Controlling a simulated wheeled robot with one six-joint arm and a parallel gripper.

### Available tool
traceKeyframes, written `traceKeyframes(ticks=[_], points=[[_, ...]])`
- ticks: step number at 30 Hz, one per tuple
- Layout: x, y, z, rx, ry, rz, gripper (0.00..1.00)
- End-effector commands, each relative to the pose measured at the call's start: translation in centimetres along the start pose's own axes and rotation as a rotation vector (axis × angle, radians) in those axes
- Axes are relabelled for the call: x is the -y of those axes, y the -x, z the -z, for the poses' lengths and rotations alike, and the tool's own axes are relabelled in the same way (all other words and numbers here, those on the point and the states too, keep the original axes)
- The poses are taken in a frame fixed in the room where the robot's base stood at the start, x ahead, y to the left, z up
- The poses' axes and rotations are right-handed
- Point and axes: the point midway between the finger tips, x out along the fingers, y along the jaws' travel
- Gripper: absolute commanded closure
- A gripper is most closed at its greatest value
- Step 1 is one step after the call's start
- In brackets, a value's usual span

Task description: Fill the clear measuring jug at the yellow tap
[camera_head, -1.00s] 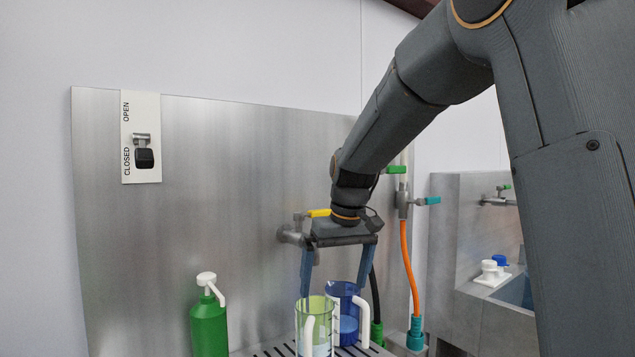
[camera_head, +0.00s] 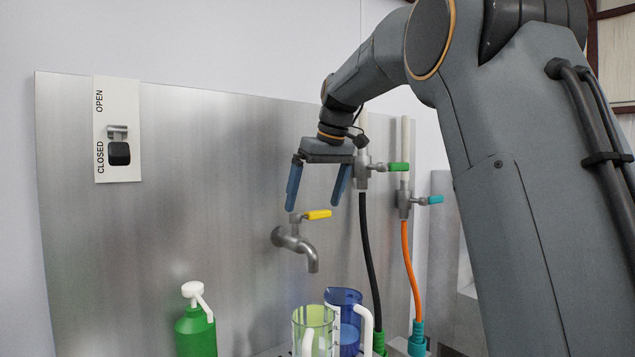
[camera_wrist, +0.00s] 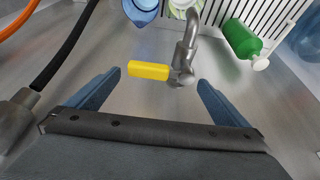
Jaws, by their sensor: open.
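The yellow tap (camera_head: 296,241) is a grey metal spout on the steel wall, with a yellow lever (camera_head: 318,214) pointing right in the head view. My gripper (camera_head: 313,205) is open and empty, its fingers pointing down just above the tap. In the wrist view the lever (camera_wrist: 148,70) lies between the fingertips (camera_wrist: 160,77), apart from both. Below the tap stand a see-through green-tinted jug (camera_head: 314,322) with a white handle and a see-through blue jug (camera_head: 343,298) behind it. I see no plainly colourless jug; a pale bluish see-through thing (camera_wrist: 307,38) is cut off at the wrist view's right edge.
A green pump bottle (camera_head: 196,335) stands left of the jugs. Green-lever (camera_head: 397,167) and teal-lever (camera_head: 434,200) valves with black and orange hoses are to the right. A wall panel (camera_head: 118,165) has its black knob at CLOSED. A slotted drain grate (camera_wrist: 262,20) lies below.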

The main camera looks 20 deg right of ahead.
Motion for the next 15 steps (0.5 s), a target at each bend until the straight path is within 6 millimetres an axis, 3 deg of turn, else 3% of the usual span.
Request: traceKeyframes(ticks=[6, 15], points=[[0.1, -2.0, 0.0, 0.0, 0.002, 0.001, 0.0], [0.3, -2.5, 0.1, -0.001, 0.003, 0.001, 0.0]])
